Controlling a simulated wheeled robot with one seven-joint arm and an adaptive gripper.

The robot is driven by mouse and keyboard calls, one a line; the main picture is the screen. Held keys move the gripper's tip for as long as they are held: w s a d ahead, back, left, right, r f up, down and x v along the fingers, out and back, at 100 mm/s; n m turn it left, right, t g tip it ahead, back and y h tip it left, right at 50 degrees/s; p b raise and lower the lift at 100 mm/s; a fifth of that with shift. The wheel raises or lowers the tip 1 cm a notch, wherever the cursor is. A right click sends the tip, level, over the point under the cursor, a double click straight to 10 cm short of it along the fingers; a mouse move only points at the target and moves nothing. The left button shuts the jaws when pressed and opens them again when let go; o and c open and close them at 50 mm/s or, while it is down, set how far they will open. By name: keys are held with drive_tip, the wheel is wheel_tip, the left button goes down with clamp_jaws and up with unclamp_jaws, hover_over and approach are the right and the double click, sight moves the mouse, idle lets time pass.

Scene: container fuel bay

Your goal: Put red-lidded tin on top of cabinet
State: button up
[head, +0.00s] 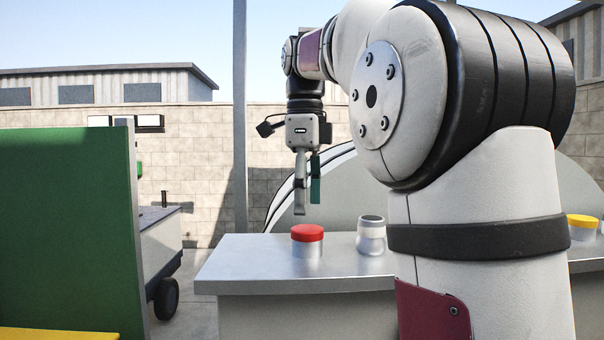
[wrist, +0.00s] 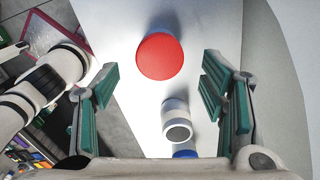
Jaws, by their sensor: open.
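The red-lidded tin (head: 307,241) stands upright on a grey metal counter (head: 245,262), near its left end. Its red lid (wrist: 160,56) shows from above in the wrist view, ahead of and between the fingers. My gripper (head: 307,208) points down above the tin, with clear air between the fingertips and the lid. The gripper is open and empty, its green-padded fingers spread wide in the wrist view (wrist: 158,90). I cannot tell for sure which thing is the cabinet.
A white and grey jar (head: 371,236) stands just right of the tin; it also shows in the wrist view (wrist: 177,122). A blue item (wrist: 185,154) lies beyond it. A yellow-lidded tin (head: 582,227) is far right. A green panel (head: 70,230) stands at left.

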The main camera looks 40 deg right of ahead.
sight(304, 231)
drive_tip(key=shift+r, duration=2.75)
drive_tip(key=s+a+f+n+t, duration=0.2)
drive_tip(key=s+a+f+n, duration=0.6)
drive_tip(key=f+n, duration=0.4)
drive_tip(key=s+a+f+n+t, duration=0.3)
drive_tip(key=s+a+f+n, duration=0.5)
drive_tip(key=f+n, duration=0.4)
drive_tip(key=n, duration=0.3)
drive_tip(key=shift+f+n, duration=0.3)
drive_tip(key=shift+a, duration=0.1)
